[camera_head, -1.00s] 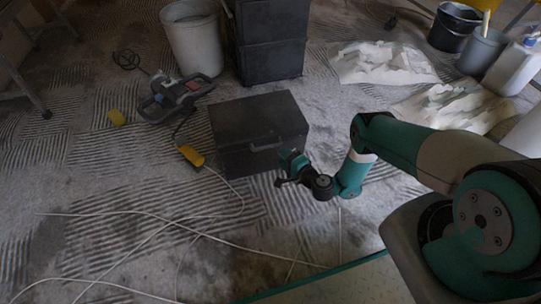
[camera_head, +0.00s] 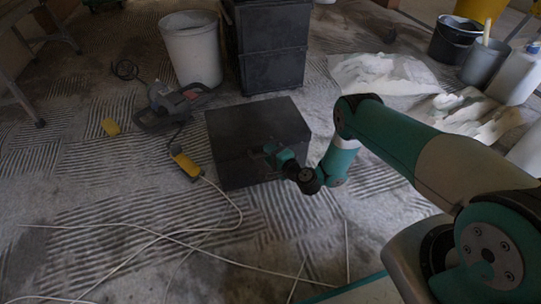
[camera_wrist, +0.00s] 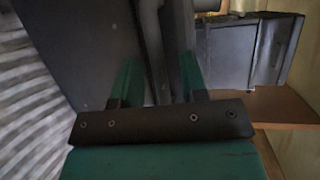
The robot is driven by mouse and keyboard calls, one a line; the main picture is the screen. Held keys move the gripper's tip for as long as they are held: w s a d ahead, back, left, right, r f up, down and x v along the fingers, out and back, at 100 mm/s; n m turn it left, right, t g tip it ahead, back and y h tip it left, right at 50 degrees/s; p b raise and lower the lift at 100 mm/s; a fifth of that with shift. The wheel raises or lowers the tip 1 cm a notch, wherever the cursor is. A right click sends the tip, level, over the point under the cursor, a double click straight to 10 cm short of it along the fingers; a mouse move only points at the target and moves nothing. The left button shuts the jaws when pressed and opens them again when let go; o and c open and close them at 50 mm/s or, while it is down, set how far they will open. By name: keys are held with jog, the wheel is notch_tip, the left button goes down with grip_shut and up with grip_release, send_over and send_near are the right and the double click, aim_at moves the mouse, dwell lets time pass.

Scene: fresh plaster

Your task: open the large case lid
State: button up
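The large case (camera_head: 235,125) is a dark grey box on the floor at the centre of the head view, and its lid looks closed. My gripper (camera_head: 268,152) is at the case's front face, where it hides the handle area. In the wrist view, the two green fingers of my gripper (camera_wrist: 160,80) stand apart. Dark surfaces of the case (camera_wrist: 80,45) fill the left and middle, with a narrow dark edge or bar between the fingers. I cannot tell whether the fingers touch it.
A stack of black crates (camera_head: 272,50) and a pale bucket (camera_head: 192,50) stand behind the case. A power tool (camera_head: 170,108) and a yellow connector (camera_head: 186,164) on a white cable (camera_head: 150,235) lie to the left. Plaster sheets (camera_head: 385,74) lie at the back right.

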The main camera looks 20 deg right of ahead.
grip_shut()
jog(key=shift+r, duration=0.1)
